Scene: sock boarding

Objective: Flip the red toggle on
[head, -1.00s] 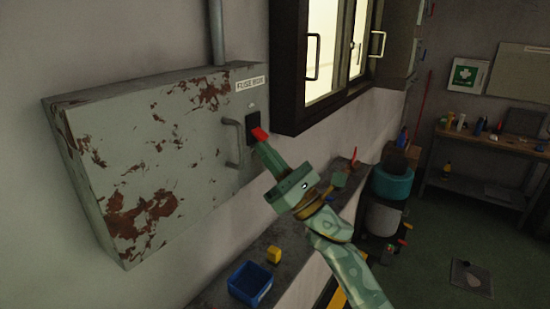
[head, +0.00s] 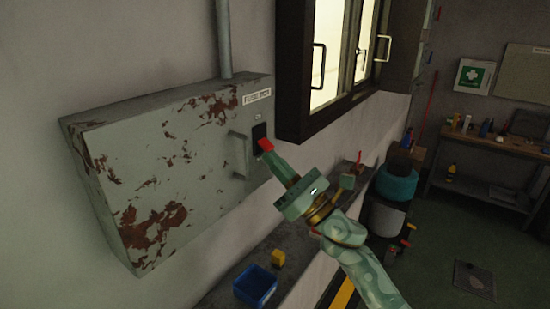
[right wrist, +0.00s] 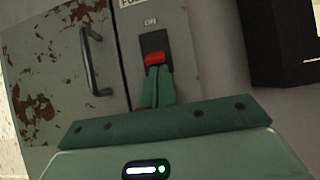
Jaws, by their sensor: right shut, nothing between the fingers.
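The red toggle (head: 265,145) sticks out from a black switch plate (head: 259,130) at the right end of the rust-patched fuse box (head: 170,165). In the right wrist view the red toggle (right wrist: 155,58) lies across the middle of the black plate (right wrist: 153,41), below the word ON. My right gripper (head: 270,156) is shut and empty, with its green fingertips just below the toggle. In the right wrist view the fingertips (right wrist: 157,76) overlap the toggle's lower edge; I cannot tell whether they touch it. My left gripper is out of view.
A grey handle (head: 239,156) projects from the box left of the switch. A dark-framed window (head: 293,75) is close on the upper right. Below, a ledge holds a blue bin (head: 255,287) and a yellow block (head: 278,258). A workbench (head: 480,145) stands far right.

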